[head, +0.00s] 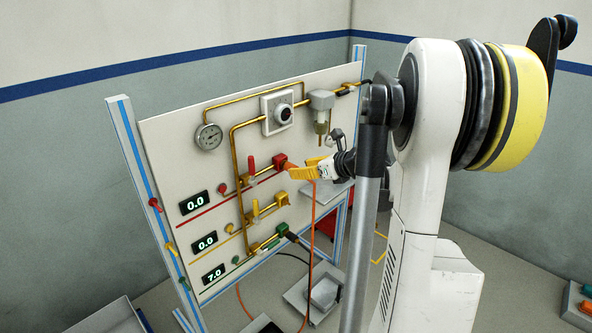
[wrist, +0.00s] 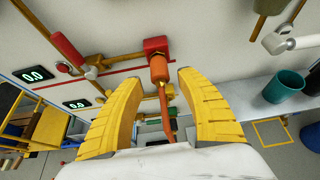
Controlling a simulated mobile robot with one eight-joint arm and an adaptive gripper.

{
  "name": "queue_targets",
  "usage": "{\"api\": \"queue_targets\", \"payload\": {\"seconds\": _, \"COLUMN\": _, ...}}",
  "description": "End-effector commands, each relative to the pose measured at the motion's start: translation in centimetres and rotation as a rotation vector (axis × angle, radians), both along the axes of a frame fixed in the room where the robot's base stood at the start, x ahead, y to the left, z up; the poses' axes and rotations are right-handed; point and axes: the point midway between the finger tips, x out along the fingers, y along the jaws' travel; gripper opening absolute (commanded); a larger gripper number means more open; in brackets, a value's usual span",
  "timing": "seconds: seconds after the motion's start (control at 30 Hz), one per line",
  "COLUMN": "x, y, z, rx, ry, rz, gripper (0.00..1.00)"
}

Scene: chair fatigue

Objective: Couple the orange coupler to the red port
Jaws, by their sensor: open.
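The red port (head: 279,160) is a red block on the upper line of the panel. The orange coupler (head: 291,166) sits against its front; in the wrist view the coupler (wrist: 159,68) is in line with the red port (wrist: 155,44) and touches it. I cannot tell whether it is locked. An orange hose (wrist: 168,112) runs from the coupler back between my fingers. My gripper (head: 305,171) is at the coupler, with yellow fingers. In the wrist view the fingers stand apart, one on each side of the coupler and hose, with gaps between.
Below are a yellow port (head: 281,199) and a green port (head: 282,229) with a dark coupler and black hose. A red valve handle (head: 251,164) stands left of the red port. A grey shelf (head: 325,193) and a teal cup (wrist: 284,85) are to the right.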

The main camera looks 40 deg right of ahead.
Motion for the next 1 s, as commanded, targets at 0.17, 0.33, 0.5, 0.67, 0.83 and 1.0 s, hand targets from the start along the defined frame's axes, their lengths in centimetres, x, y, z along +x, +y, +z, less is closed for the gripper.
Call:
{"api": "queue_targets", "payload": {"seconds": 0.17, "x": -3.7, "y": -0.4, "z": 2.0, "rx": 0.000, "ry": 0.001, "rz": -0.004, "gripper": 0.45}}
{"api": "queue_targets", "payload": {"seconds": 0.33, "x": -6.2, "y": -0.6, "z": 3.3, "rx": 0.001, "ry": 0.000, "rz": -0.003, "gripper": 0.45}}
{"api": "queue_targets", "payload": {"seconds": 0.5, "x": -7.3, "y": -0.6, "z": 3.9, "rx": 0.000, "ry": 0.001, "rz": 0.000, "gripper": 0.45}}
{"api": "queue_targets", "payload": {"seconds": 0.67, "x": -7.4, "y": -0.6, "z": 3.9, "rx": -0.001, "ry": 0.000, "rz": 0.000, "gripper": 0.45}}
{"api": "queue_targets", "payload": {"seconds": 0.83, "x": -7.4, "y": -0.6, "z": 3.9, "rx": -0.001, "ry": 0.000, "rz": 0.000, "gripper": 0.45}}
{"api": "queue_targets", "payload": {"seconds": 1.0, "x": -7.4, "y": -0.6, "z": 3.9, "rx": 0.000, "ry": 0.000, "rz": 0.000, "gripper": 0.45}}
